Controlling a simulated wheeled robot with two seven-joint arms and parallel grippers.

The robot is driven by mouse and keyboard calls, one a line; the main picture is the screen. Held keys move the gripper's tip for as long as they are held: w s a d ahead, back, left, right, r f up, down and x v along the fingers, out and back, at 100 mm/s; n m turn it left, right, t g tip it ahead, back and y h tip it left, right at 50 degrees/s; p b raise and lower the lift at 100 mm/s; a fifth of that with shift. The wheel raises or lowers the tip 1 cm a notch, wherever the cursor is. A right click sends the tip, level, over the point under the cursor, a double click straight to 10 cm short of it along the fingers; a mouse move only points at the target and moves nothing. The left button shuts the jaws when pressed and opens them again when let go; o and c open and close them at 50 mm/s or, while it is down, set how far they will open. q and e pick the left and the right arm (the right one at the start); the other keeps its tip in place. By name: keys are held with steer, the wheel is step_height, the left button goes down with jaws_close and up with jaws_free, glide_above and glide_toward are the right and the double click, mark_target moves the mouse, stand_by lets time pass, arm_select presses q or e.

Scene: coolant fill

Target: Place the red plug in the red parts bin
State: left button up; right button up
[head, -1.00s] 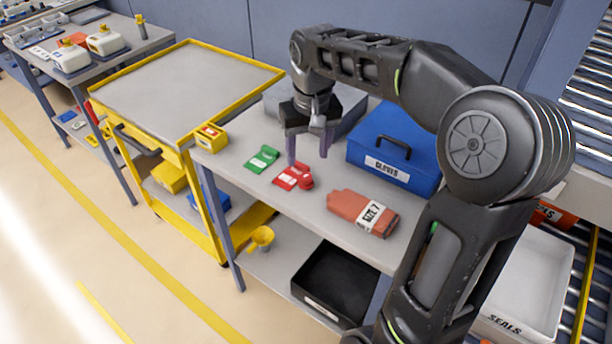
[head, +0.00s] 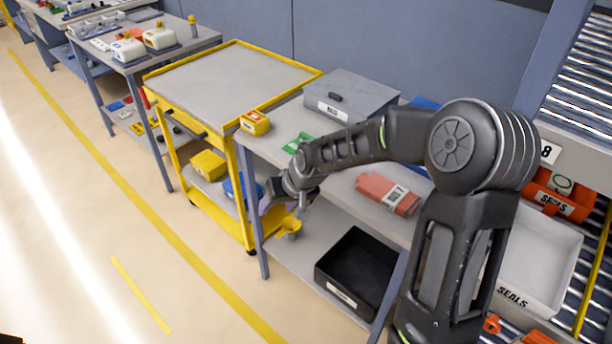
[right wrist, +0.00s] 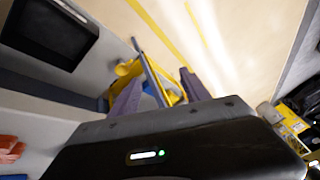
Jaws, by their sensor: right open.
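My right gripper (head: 288,212) is open and hangs in front of the grey bench's front edge, near the yellow funnel on the lower shelf. No bin clearly marked as the red parts bin shows. An orange-red bin (head: 558,196) labelled SEALS stands at the right. My left gripper is not in view.
The bench (head: 345,206) holds a green item (head: 299,141), a grey case (head: 350,95), a salmon pack (head: 388,192) and a mostly hidden blue box. Below are a black bin (head: 357,270) and the yellow funnel (head: 289,226). A yellow cart (head: 230,82) stands left.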

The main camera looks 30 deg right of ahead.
steer(key=s+a+f+g+y, duration=0.1)
steer(key=s+a+f, duration=0.55)
steer(key=f, duration=0.35)
steer(key=s+a+f+g+y, duration=0.1)
steer(key=s+a+f, duration=0.5)
steer(key=a+f, duration=0.25)
steer(key=s+a+f+g, duration=0.1)
steer(key=s+a+f, duration=0.1)
steer(key=s, duration=0.5)
steer(key=s+a+f+g, duration=0.1)
steer(key=s+a+f, duration=0.1)
steer(key=s+f, duration=0.2)
steer(key=s, duration=0.3)
steer(key=shift+s+a+f+n+g, duration=0.15)
steer(key=shift+s+f+n+g, duration=0.05)
steer(key=shift+f+n+g, duration=0.15)
